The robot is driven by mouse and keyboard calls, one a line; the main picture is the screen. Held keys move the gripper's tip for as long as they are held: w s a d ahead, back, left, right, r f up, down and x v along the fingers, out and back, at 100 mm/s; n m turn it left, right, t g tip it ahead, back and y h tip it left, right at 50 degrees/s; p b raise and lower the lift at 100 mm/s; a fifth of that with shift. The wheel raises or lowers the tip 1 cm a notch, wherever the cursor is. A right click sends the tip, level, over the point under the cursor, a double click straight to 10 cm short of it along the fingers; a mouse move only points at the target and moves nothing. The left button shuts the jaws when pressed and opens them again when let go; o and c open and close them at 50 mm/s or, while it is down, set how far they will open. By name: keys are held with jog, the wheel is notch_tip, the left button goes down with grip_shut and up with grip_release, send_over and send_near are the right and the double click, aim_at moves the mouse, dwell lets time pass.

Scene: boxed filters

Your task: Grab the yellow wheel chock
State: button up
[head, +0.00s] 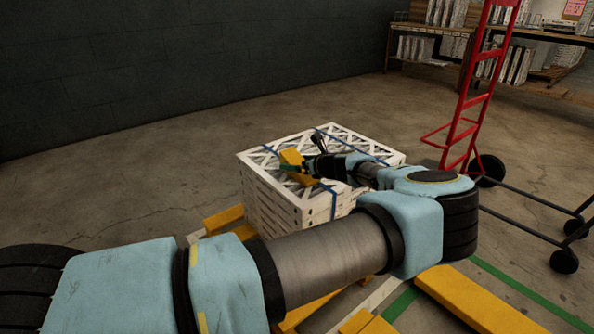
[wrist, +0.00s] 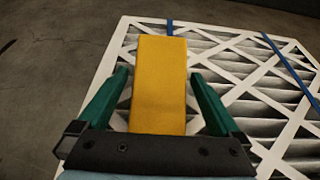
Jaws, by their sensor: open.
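The yellow wheel chock (head: 293,160) lies on top of a stack of white-framed boxed filters (head: 277,205), near its left part. In the wrist view the yellow chock (wrist: 160,85) is a long block between the two green fingers. My gripper (head: 303,168) is at the chock in the head view. In the wrist view my gripper (wrist: 160,88) is open, with one finger on each side of the chock and a visible gap on both sides. The chock's near end is hidden behind the gripper's dark base.
Blue straps (wrist: 285,65) cross the filter stack. Yellow pieces (head: 470,300) lie on the floor around it. A red hand truck (head: 468,110) stands to the right. Shelves (head: 430,35) stand at the back. Open concrete floor lies left of the stack.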

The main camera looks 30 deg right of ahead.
jog(key=shift+w, duration=0.1)
grip_shut()
dwell(0.8)
